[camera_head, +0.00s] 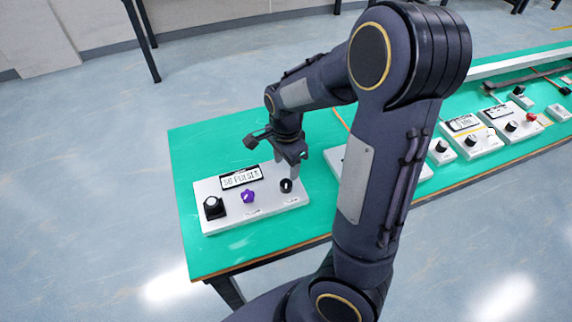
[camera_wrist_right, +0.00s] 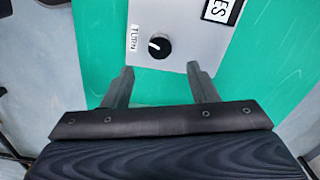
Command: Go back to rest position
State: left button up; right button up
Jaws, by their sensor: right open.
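My right gripper (camera_head: 293,168) is above the right end of a white control box (camera_head: 232,212) on the green table. In the right wrist view the gripper (camera_wrist_right: 158,82) has its two fingers apart with nothing between them. A black knob (camera_wrist_right: 159,46) with a white mark and a "TURN" label sits just beyond the fingertips, apart from them. The same black knob (camera_head: 286,186) shows in the head view beside the gripper. My left gripper is not in view.
More control boxes (camera_head: 484,142) stand along the green table (camera_head: 200,150) to the right. My right arm hides the table's middle. The floor (camera_head: 90,200) at left is clear.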

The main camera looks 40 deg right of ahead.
dwell(0.4)
jog(key=s+a+r+n+t+y, duration=0.2)
jog(key=s+a+r+n, duration=0.3)
jog(key=s+n, duration=0.2)
jog(key=s+a+r+n+t+y, duration=0.1)
jog(key=s+a+r+n+t, duration=0.2)
jog(key=s+a+r+n, duration=0.3)
jog(key=s+n, duration=0.1)
jog(key=n, duration=0.3)
jog(key=shift+t+y, duration=0.3)
jog(key=shift+y, duration=0.1)
jog(key=shift+s+r, duration=0.1)
dwell(1.1)
